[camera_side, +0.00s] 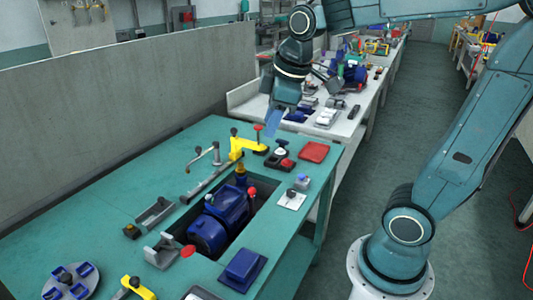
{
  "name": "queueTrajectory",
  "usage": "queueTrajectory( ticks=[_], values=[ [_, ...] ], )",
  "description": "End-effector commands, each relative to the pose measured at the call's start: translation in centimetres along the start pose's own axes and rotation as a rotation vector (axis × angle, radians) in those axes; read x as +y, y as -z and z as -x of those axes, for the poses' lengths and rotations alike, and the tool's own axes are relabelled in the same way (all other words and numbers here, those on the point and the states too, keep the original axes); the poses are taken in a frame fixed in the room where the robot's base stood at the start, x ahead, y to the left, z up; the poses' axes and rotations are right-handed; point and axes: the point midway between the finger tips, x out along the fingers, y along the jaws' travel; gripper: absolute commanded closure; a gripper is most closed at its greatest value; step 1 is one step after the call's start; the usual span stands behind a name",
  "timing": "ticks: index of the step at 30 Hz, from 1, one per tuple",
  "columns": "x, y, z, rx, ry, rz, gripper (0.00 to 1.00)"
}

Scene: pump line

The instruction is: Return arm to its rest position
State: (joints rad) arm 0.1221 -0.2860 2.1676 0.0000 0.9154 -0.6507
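My teal arm reaches across the top of the side view from its base at the lower right. My gripper (273,122) points down near the far end of the green workbench (110,190). I see nothing clearly held. A blue pump (220,218) sits in the recess of the bench.
Around the pump stand grey brackets (158,213), a red plate (314,152), a blue block (242,269) and a round tray (70,284) with blue parts. A grey partition (120,110) runs along the left. White tables behind carry more parts. The floor aisle (425,75) is clear.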

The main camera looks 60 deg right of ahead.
Motion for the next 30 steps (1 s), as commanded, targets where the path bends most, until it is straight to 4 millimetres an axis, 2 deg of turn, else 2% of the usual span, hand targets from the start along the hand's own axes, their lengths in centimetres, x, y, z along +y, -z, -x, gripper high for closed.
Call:
queueTrajectory(
  ticks=[6, 15, 21, 30],
  values=[
    [-3.5, -2.7, 1.7, 0.056, -0.015, -0.179, 0.67],
    [-7.5, -6.5, 2.5, 0.127, -0.01, -0.422, 0.67],
    [-8.8, -8.0, 2.4, 0.153, -0.002, -0.517, 0.67],
    [-9.1, -8.3, 2.3, 0.157, 0.001, -0.54, 0.67]
  ],
)
